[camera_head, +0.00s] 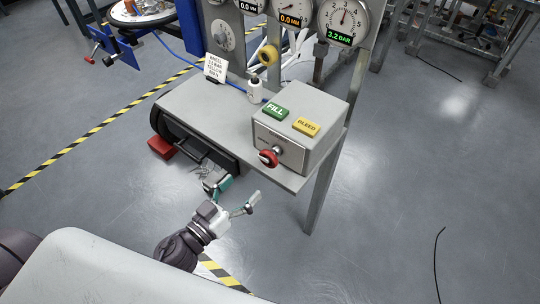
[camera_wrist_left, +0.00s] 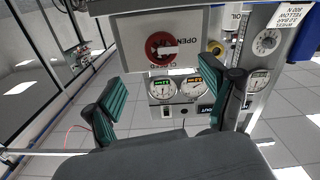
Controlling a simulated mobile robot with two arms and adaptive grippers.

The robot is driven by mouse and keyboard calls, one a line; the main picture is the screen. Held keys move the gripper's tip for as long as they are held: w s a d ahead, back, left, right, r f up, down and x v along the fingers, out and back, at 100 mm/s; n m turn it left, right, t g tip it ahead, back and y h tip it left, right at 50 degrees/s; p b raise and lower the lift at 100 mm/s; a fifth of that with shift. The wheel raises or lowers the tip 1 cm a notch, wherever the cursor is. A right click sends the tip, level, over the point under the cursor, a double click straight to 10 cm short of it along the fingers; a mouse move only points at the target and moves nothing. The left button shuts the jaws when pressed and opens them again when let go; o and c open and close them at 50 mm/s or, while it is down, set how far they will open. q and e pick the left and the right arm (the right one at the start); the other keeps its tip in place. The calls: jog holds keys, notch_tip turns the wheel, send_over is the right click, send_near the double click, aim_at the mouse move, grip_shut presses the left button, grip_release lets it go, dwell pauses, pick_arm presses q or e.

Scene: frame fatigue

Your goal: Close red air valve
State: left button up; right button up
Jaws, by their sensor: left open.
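The red air valve (camera_head: 268,159) is a round red knob on the front face of a grey control box (camera_head: 318,104) at the table's front right corner. My right gripper is not in view.
The box top has a green FILL button (camera_head: 275,110) and a yellow BLEED button (camera_head: 306,127). A small white bottle (camera_head: 255,91) and a sign (camera_head: 215,68) stand on the grey table (camera_head: 190,98). Gauges (camera_head: 342,20) are behind. A red block (camera_head: 161,147) is near the table's left front. Floor to the right is mostly clear.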

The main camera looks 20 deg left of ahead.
aim_at(267, 162)
pick_arm(q)
jog(key=p+x, duration=0.1)
jog(key=x, duration=0.9)
jog(key=shift+w, duration=0.1)
jog(key=shift+p+x, duration=0.3)
jog(key=shift+x, duration=0.5)
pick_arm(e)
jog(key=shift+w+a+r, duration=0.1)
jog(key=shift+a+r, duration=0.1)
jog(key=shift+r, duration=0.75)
pick_arm(q)
jog(key=shift+f, duration=0.1)
jog(key=shift+c, duration=0.2)
jog(key=c, duration=1.1)
jog(key=shift+c, duration=0.2)
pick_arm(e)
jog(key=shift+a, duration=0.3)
